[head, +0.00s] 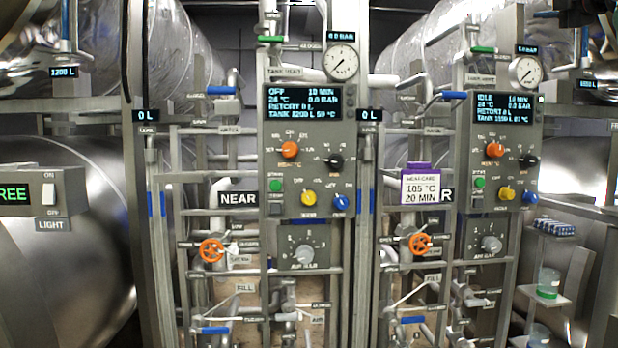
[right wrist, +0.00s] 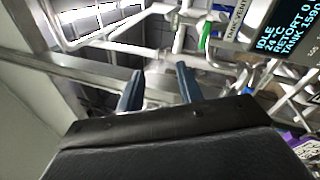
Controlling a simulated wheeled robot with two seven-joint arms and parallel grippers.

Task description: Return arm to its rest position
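My right gripper (right wrist: 160,90) shows in the right wrist view with its two dark blue-grey fingers apart and nothing visible between them. Pipes and a metal rail lie beyond the fingertips. The right control panel's display (right wrist: 285,30) is at the upper right of that view, and a green valve handle (right wrist: 204,36) is left of it. I cannot make out either gripper in the head view. A dark shape enters its top right corner, but I cannot tell what it is. My left gripper is in neither view.
The near control panel (head: 307,150) reads OFF; the right panel (head: 497,150) reads IDLE. A purple-topped card (head: 420,187) reads 105 °C, 20 MIN. Orange handwheels (head: 212,250) and pipes stick out. A small shelf (head: 545,296) holds a jar at the right.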

